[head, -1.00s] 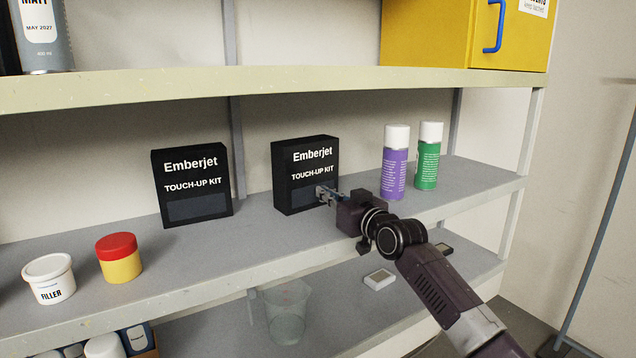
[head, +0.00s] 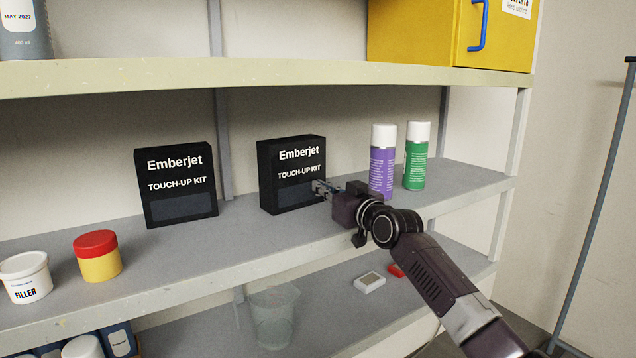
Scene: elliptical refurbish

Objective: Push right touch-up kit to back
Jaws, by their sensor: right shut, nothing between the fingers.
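The right touch-up kit (head: 285,158) is a black box with white "Emberjet TOUCH-UP KIT" lettering. It stands upright on the middle grey shelf (head: 240,240), near the back. My right gripper (head: 318,187) is shut and empty, its fingertips at the lower right of the box's front face; they appear to touch it. The left touch-up kit (head: 177,182), a like black box, stands upright to the left, with a gap between the two. My left gripper is not in view.
A purple can (head: 382,165) and a green can (head: 416,160) stand right of the kit, behind my arm. A red-lidded yellow jar (head: 97,258) and a white filler tub (head: 25,280) stand at front left. The upper shelf edge (head: 250,77) runs overhead.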

